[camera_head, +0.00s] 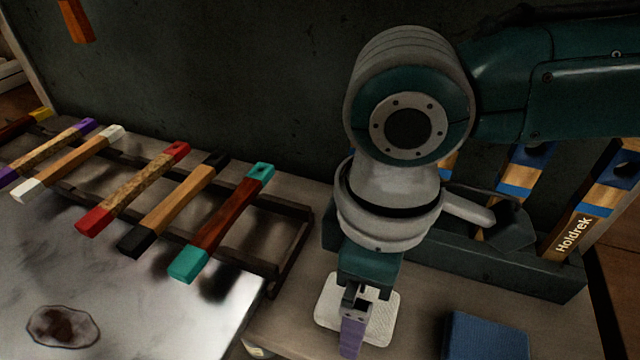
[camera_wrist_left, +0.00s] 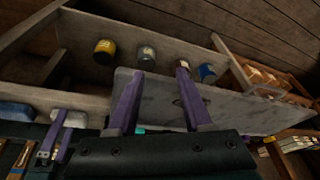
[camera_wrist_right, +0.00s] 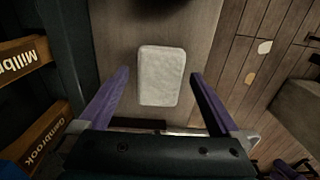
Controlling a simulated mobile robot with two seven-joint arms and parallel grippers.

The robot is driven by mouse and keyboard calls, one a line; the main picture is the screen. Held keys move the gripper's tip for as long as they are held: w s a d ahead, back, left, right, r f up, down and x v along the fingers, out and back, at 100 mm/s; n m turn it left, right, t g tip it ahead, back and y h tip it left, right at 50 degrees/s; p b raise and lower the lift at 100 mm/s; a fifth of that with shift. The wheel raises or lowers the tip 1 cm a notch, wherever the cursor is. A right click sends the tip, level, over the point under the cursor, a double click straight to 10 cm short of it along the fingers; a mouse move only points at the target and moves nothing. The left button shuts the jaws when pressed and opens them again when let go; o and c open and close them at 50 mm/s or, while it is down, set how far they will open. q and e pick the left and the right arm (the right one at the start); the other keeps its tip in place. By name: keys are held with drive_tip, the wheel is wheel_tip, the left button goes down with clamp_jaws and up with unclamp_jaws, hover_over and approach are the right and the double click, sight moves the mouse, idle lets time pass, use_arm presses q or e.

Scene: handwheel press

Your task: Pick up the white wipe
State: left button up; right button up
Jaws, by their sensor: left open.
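The white wipe (camera_head: 388,318) lies flat on the bench top beneath my right gripper (camera_head: 352,340), which hides part of it. In the right wrist view the wipe (camera_wrist_right: 161,75) is a pale rounded rectangle, seen whole. My right gripper (camera_wrist_right: 160,78) is open, its purple fingers spread on either side of the wipe and nothing held. The gap between fingertips and wipe is hard to judge. A white pad, likely the wipe (camera_wrist_left: 72,118), shows at that view's left.
A blue cloth (camera_head: 485,337) lies right of the wipe. Behind stands a dark holder (camera_head: 540,275) with labelled wooden bars. To the left, a rack (camera_head: 290,262) carries several colour-ended bars beside a metal plate (camera_head: 150,305) with a dark stain. A shelf with several jars (camera_wrist_left: 147,57) shows in the left wrist view.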

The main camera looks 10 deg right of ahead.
drive_tip(key=c, duration=1.3)
drive_tip(key=shift+r, duration=0.15)
drive_tip(key=shift+r, duration=0.25)
wheel_tip(320, 180, up, 19)
drive_tip(key=p, duration=0.3)
drive_tip(key=shift+r, duration=0.2)
